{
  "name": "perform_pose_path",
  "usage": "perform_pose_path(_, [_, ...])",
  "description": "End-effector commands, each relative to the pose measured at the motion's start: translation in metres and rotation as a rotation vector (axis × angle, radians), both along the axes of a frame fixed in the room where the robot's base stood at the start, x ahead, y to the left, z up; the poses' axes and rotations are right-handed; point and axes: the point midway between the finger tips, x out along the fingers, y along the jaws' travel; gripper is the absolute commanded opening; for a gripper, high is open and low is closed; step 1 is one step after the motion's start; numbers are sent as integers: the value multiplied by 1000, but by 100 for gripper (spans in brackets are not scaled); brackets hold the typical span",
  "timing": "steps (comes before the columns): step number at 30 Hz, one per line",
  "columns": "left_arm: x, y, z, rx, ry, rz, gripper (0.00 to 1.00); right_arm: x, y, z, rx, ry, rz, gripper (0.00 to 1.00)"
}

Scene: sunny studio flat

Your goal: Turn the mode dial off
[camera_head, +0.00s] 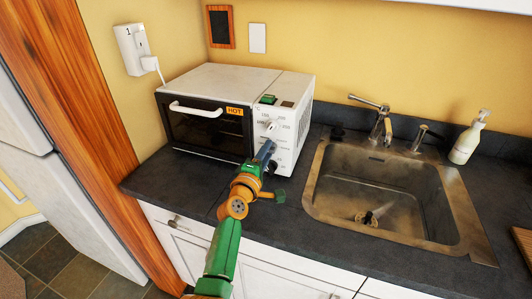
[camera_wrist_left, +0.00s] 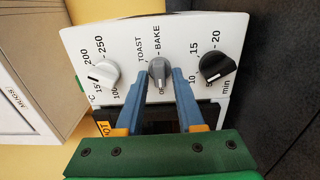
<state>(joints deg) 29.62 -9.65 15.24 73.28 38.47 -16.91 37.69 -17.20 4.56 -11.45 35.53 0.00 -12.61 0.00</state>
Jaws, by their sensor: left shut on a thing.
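The toaster oven (camera_head: 215,78) stands on the dark counter, with its control panel on its right side. In the left wrist view the grey mode dial (camera_wrist_left: 158,68) is in the middle, with TOAST and BAKE printed around it; another label is partly covered. My left gripper (camera_wrist_left: 160,88) has its blue fingers on either side of this dial and is shut on it. In the head view the gripper (camera_head: 267,150) reaches the panel and hides the mode dial. I cannot tell exactly which label the dial points at. My right gripper is not in view.
A white temperature dial (camera_wrist_left: 103,73) and a black minute dial (camera_wrist_left: 218,66) flank the mode dial closely. The oven door has a white handle (camera_head: 196,109). A sink (camera_head: 365,200) with a tap (camera_head: 380,125) is to the right.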

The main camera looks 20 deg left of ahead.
Motion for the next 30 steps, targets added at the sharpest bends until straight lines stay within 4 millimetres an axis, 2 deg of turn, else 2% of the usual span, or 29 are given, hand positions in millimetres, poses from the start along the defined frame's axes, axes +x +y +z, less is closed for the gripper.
perform_pose_path(6, [0, 0, 2, -1, -5, 1, 0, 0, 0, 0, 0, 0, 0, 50])
perform_pose_path(7, [0, 0, 3, -1, -5, 1, 42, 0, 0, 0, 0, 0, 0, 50])
perform_pose_path(8, [0, 0, 3, -1, -5, 0, 48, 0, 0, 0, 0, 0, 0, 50])
perform_pose_path(18, [-4, 0, 2, 1, -1, 1, 48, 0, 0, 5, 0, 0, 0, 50])
perform_pose_path(25, [-41, 2, 5, 3, 1, 1, 48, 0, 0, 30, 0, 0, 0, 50])
perform_pose_path(30, [-65, 2, 3, 2, 0, 0, 48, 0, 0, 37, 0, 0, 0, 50])
